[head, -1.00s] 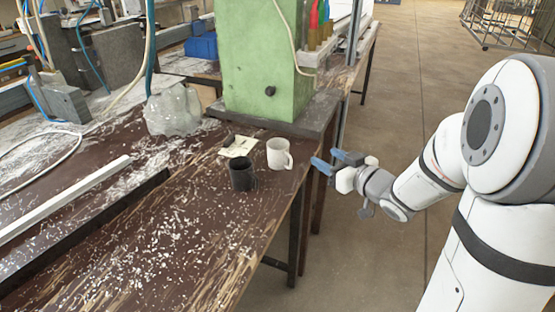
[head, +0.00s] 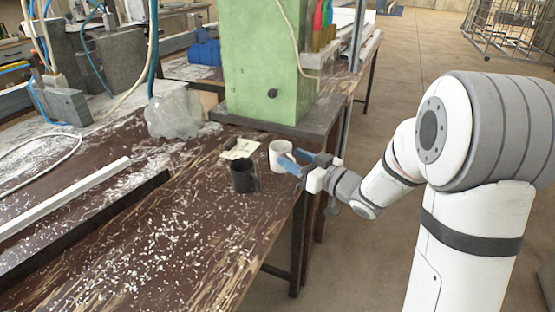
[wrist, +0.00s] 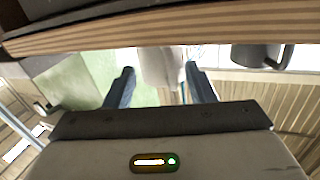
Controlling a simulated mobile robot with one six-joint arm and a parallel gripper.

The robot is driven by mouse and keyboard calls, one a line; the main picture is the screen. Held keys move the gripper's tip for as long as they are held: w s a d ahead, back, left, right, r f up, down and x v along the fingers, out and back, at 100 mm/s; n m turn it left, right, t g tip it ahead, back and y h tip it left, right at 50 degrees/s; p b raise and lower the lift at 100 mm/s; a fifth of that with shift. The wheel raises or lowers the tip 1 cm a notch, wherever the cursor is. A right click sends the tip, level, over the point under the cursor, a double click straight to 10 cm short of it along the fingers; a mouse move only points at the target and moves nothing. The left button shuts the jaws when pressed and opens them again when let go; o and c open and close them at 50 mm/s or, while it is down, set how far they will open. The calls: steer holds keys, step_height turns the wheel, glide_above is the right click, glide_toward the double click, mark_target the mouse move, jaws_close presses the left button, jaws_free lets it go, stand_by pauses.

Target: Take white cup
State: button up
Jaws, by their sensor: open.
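The white cup (head: 279,153) stands upright on the brown bench near its right edge, in front of the green machine block. My gripper (head: 296,161) is at the cup's right side with its blue fingers open and partly covering the cup in the head view. In the wrist view the white cup (wrist: 161,66) shows between the two blue fingertips (wrist: 160,72). I cannot tell whether the fingers touch it. The cup's handle is not clearly visible.
A black mug (head: 243,177) stands close to the left of the white cup. A pale paper note (head: 239,149) lies behind it. The green machine (head: 266,65) rises just behind the cups. The bench (head: 190,230) in front is littered with white chips.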

jaws_close()
stand_by(0.5)
